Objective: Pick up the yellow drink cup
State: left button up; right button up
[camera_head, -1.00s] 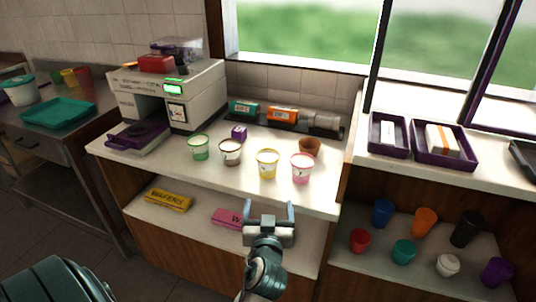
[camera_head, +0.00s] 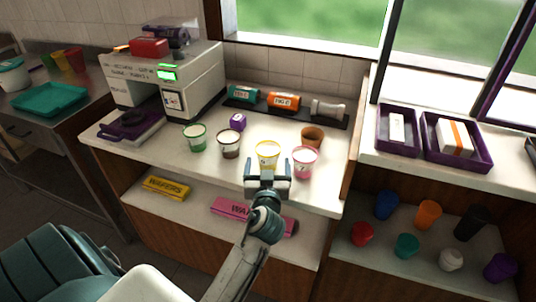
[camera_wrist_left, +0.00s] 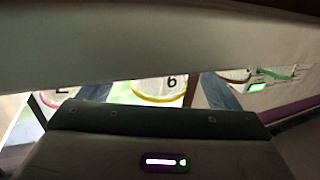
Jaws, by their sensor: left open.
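The yellow drink cup (camera_head: 267,151) has a yellow rim and stands on the white counter (camera_head: 165,152), between a brown-rimmed cup (camera_head: 229,144) and a pink-rimmed cup (camera_head: 304,161). My left gripper (camera_head: 267,168) is open in front of it, and in this view it overlaps the cup's lower part. In the left wrist view the yellow cup (camera_wrist_left: 160,91) shows between the two fingers, partly hidden above by a pale blurred band. I cannot tell whether the fingers touch it. My right gripper is not in view.
A green-rimmed cup (camera_head: 195,138), a purple cube (camera_head: 238,121) and a brown bowl (camera_head: 312,137) stand nearby. A machine (camera_head: 190,85) is at the back left. Wafer boxes (camera_head: 166,188) lie on the shelf below. The pink cup is close on the right.

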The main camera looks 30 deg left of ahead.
aim_at(267, 163)
pick_arm(q)
jog(key=p+x, duration=0.1)
jog(key=x, duration=0.2)
jog(key=shift+w+a+r, duration=0.15)
jog(key=shift+w+a, duration=0.3)
jog(key=shift+w, duration=0.1)
jog(key=shift+s+d, duration=0.1)
jog(key=shift+c, duration=0.2)
jog(key=c, duration=1.1)
jog(key=shift+o, duration=0.2)
jog(key=shift+r, duration=0.15)
